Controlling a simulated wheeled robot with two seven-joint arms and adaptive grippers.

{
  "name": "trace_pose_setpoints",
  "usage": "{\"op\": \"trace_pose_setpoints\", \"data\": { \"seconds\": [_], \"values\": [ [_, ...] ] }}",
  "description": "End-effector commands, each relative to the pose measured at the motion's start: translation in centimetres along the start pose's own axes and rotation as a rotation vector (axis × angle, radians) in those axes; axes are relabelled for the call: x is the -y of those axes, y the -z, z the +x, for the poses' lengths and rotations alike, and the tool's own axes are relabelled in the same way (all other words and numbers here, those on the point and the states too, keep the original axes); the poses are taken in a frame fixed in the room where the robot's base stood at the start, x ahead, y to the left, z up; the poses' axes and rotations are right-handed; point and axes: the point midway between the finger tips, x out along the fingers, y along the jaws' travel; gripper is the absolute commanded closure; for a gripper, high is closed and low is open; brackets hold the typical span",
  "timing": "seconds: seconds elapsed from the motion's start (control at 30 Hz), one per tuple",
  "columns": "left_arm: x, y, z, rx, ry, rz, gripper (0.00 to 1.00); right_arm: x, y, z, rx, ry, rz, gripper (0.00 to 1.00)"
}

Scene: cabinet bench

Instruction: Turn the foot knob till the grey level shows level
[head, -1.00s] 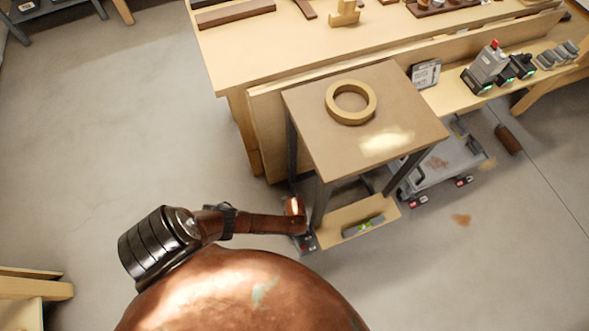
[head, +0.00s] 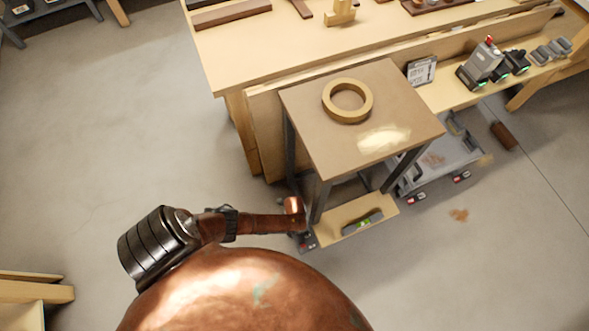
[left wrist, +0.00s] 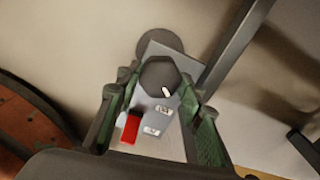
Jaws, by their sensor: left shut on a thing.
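A dark hexagonal foot knob (left wrist: 160,74) with a white mark shows in the left wrist view, on a grey plate at the foot of a dark table leg. My left gripper (left wrist: 158,82) has its green-padded fingers on either side of the knob and is shut on it. In the head view my left arm reaches down to the near left leg of the small table, and its fingers are hard to make out. The grey level (head: 362,222) with a green vial lies on the table's low wooden shelf. Its bubble is too small to read. My right gripper is not in view.
The small table (head: 310,110) bears a wooden ring (head: 347,101). A workbench (head: 235,50) stands behind it, and a grey wheeled trolley (head: 450,160) at its right. A red block (left wrist: 130,130) sits beside the knob. The floor at left is clear.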

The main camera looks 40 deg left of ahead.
Motion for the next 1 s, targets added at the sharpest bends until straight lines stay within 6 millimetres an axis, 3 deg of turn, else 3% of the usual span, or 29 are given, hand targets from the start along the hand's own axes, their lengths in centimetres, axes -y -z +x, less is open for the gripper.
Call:
{"op": "trace_pose_setpoints", "data": {
  "seconds": [0.03,0.07,0.3,0.73,1.0],
  "values": [
    [-0.2,0.0,0.1,0.0,-0.003,0.0,0.89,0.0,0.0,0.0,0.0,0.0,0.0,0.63],
    [-0.2,0.0,0.1,0.0,-0.003,0.0,0.64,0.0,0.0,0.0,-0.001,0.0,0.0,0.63],
    [-0.1,0.0,0.1,0.0,-0.002,0.0,0.48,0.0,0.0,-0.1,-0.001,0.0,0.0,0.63],
    [0.0,0.0,-0.6,-0.001,0.0,0.001,0.47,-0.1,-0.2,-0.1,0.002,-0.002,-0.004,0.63],
    [0.0,-0.1,-4.0,-0.001,0.002,0.001,0.47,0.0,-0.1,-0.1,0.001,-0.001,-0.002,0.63]
  ]
}}
